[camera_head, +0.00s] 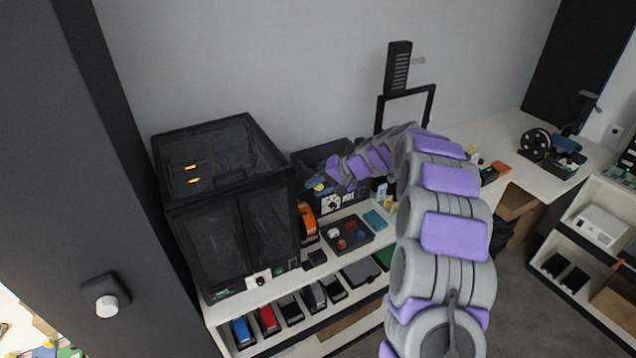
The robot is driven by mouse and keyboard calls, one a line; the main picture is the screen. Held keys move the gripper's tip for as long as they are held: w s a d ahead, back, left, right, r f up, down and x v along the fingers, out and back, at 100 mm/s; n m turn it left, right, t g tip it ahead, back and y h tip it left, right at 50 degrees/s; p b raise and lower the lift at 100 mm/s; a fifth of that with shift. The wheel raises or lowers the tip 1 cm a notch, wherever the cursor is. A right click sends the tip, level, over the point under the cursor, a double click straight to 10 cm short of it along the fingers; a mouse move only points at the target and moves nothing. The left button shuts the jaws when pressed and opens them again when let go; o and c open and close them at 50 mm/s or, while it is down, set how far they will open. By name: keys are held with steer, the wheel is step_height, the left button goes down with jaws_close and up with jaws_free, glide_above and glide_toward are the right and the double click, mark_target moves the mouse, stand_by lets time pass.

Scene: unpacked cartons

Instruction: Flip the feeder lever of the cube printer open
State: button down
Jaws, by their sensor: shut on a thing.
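The black cube-shaped printer (349,199) stands on the white bench, right of a larger dark enclosure, with a light panel on its front. My arm reaches over from the right and covers part of its top. My gripper (320,186) is at the printer's upper left front, beside a small blue and yellow patch. It is shut on a small part there, which looks like the feeder lever. The lever's shape and angle are too small and too covered to make out.
The large dark enclosure (225,205) stands close on the left. An orange spool (308,222) sits between it and the printer. A dark tray (347,236) with small coloured parts lies in front. A black upright frame (433,104) rises behind. Open floor (545,310) lies right.

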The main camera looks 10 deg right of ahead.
stand_by(0.3)
steer(key=c, duration=0.9)
jaws_free()
steer(key=shift+w+f, duration=0.1)
steer(key=shift+w, duration=0.05)
steer(key=b+v, duration=0.1)
steer(key=v, duration=1.6)
steer(key=shift+d, duration=0.2)
